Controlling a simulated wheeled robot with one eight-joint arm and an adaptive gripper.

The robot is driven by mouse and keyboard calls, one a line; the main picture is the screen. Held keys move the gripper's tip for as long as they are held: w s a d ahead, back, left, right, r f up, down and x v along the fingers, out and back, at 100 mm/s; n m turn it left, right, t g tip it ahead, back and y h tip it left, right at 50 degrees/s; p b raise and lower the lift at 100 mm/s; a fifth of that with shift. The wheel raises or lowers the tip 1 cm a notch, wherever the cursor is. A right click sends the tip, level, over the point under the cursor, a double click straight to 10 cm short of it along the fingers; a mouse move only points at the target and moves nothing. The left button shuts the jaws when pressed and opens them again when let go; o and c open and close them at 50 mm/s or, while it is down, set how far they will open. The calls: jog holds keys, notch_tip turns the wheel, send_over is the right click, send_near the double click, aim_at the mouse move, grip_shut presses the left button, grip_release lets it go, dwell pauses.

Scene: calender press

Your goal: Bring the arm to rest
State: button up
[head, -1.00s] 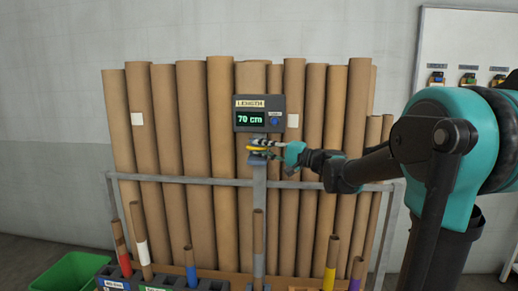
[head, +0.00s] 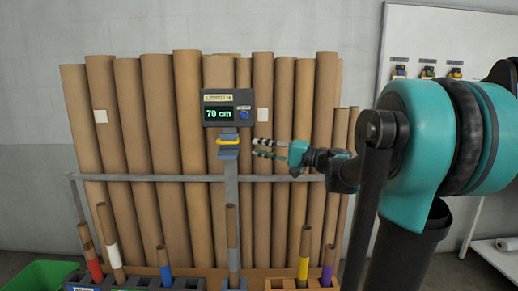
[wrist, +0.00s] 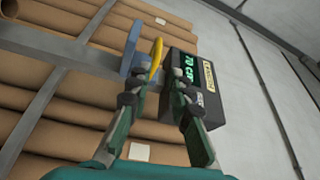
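My gripper (head: 268,149) is open and empty, to the right of the length gauge's post, with its fingers pointing left. In the wrist view its two fingers (wrist: 158,80) stand apart with nothing between them. A yellow ring-like piece (head: 228,141) rests on a small blue-grey holder (head: 229,152) on the post, apart from my fingertips. It also shows in the wrist view, beyond the fingertips. The dark gauge box (head: 231,108) above reads 70 cm.
Tall brown tubes (head: 160,130) lean behind a grey rail (head: 140,178). Short tubes with coloured bands stand in slotted racks (head: 180,282) below. A green bin (head: 40,274) is at lower left. A white board (head: 440,70) hangs at right.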

jog(key=s+f+g+h, duration=0.1)
jog(key=s+f+h, duration=0.25)
jog(key=f, duration=0.45)
jog(key=s+f+n+g+h, duration=0.1)
jog(key=s+f+h, duration=0.1)
jog(key=s+f, duration=0.35)
jog(key=s+f+g+h, duration=0.1)
jog(key=s+f+h, duration=0.1)
jog(key=f, duration=0.7)
jog(key=s+d+f+n+h, duration=0.2)
jog(key=s+d+f+h, duration=0.7)
jog(key=d+f, duration=0.5)
jog(key=shift+s+d+f+h, duration=0.35)
jog(key=shift+s+f, duration=0.5)
jog(key=shift+s, duration=0.4)
